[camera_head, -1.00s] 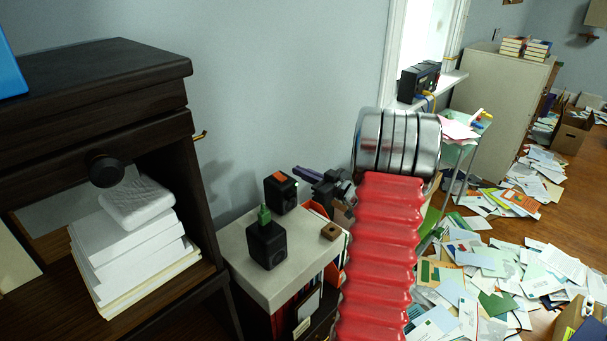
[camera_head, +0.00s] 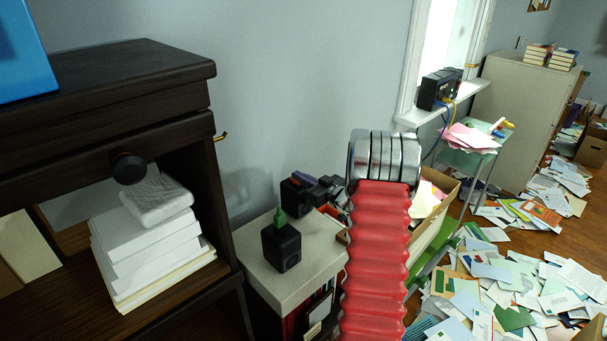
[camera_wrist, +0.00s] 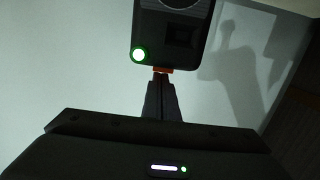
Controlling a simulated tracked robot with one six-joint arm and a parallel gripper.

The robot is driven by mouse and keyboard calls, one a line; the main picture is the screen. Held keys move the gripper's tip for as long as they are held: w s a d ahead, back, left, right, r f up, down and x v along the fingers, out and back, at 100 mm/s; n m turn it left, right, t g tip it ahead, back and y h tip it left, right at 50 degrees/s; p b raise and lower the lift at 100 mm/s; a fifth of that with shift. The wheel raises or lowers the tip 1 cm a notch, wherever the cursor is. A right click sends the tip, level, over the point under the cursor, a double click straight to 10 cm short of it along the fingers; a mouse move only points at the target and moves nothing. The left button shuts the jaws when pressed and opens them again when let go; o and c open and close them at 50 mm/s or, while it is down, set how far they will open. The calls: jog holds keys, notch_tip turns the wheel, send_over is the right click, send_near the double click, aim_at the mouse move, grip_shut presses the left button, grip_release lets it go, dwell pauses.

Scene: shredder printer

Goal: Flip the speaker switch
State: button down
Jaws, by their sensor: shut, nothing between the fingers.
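Two small black speakers stand on a pale cabinet top (camera_head: 262,268). The rear speaker (camera_head: 292,196) is partly hidden behind my gripper (camera_head: 312,183).
A dark wooden desk (camera_head: 130,75) with stacked paper (camera_head: 150,245) stands at the left. A cardboard box (camera_head: 432,225) is right of my arm. A black radio-like device (camera_head: 438,88) sits on the window sill. Papers (camera_head: 500,275) litter the floor at right.

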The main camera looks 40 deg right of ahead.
dwell(0.4)
jog(key=shift+f+g, duration=0.15)
jog(key=shift+g, duration=0.15)
jog(key=shift+w+r, duration=0.15)
jog(key=shift+r, duration=0.25)
jog(key=r, duration=0.3)
jog(key=shift+w+a+r, duration=0.15)
jog(key=shift+w+r, duration=0.05)
jog(key=shift+w, duration=0.1)
jog(key=s+r, duration=0.3)
jog(key=s, duration=0.6)
jog(key=shift+s+d+r, duration=0.2)
jog(key=shift+s+d, duration=0.05)
